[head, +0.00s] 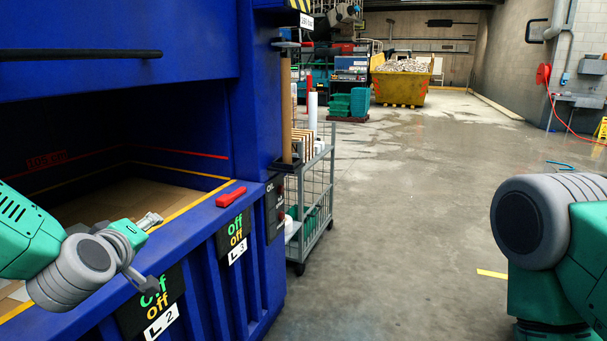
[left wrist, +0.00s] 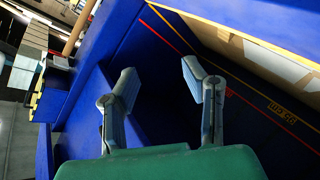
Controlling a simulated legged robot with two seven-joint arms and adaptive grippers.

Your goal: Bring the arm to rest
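My left arm comes in from the left in the head view, with its gripper (head: 148,221) in front of the opening of a blue machine (head: 185,70), above the machine's front ledge. In the left wrist view the left gripper (left wrist: 160,78) has its two fingers spread apart with nothing between them. The blue machine wall (left wrist: 85,50) and its opening lie beyond the fingers. Of my right arm only teal and grey links show at the right edge of the head view; its gripper is out of the picture.
A red handle (head: 231,197) sits on the machine's ledge, above black panels reading "off". A wire cart (head: 318,200) stands beside the machine. A yellow skip (head: 400,87) is far back. The concrete floor (head: 420,170) between is mostly clear.

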